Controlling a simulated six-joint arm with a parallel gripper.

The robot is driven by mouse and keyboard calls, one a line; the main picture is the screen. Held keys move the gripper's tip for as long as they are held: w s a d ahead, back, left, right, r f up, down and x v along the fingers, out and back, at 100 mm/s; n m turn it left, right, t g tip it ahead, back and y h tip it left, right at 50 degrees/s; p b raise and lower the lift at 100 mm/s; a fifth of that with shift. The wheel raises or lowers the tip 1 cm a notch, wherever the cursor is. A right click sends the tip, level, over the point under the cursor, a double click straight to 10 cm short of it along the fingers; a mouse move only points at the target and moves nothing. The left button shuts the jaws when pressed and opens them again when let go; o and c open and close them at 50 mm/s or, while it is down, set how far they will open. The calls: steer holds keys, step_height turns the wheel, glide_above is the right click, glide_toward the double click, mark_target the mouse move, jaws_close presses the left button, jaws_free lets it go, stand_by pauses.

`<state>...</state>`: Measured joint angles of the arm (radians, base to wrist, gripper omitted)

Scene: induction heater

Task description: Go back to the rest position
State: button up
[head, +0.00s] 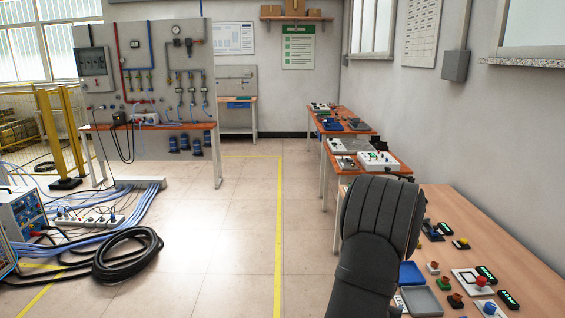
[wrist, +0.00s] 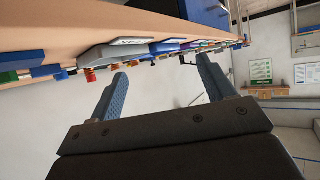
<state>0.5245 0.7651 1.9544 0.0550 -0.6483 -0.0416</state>
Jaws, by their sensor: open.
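My gripper (wrist: 162,92) shows in the wrist view with its two blue fingers apart and nothing between them. The wrist view is turned over, with the table top (wrist: 90,28) along its upper edge and the room below. The fingers reach up toward the edge of the row of devices, and I cannot tell the exact gap. In the head view my dark arm rises at the front left edge of the wooden table (head: 520,245); the gripper itself is hidden there.
On the table are a blue tray (head: 411,273), a grey tray (head: 422,301), a red button on a white plate (head: 484,279) and several small green displays. More benches (head: 375,161) stand behind. A black cable coil (head: 128,254) lies on the floor left. The middle floor is clear.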

steer(key=a+f+n+y, duration=0.1)
steer(key=a+f, duration=0.1)
steer(key=a, duration=0.5)
steer(key=w+a+f+n+t+y, duration=0.1)
steer(key=a+n, duration=0.1)
steer(key=a, duration=0.5)
steer(key=shift+w+a+f+y, duration=0.3)
steer(key=shift+a+f+y, duration=0.05)
steer(key=shift+a+y, duration=0.05)
steer(key=shift+d, duration=0.1)
steer(key=shift+s+d+r+m+g+h, duration=0.3)
steer(key=shift+s+d+r+m+h, duration=0.5)
steer(key=shift+d, duration=2.6)
steer(key=shift+s+d+r+m+g+h, duration=0.35)
steer(key=shift+d+r+m+h, duration=0.45)
steer(key=shift+d, duration=2.55)
steer(key=shift+s+d+r+m+g+h, duration=0.4)
steer(key=shift+d+r, duration=0.7)
steer(key=shift+d, duration=2.3)
steer(key=shift+s, duration=0.15)
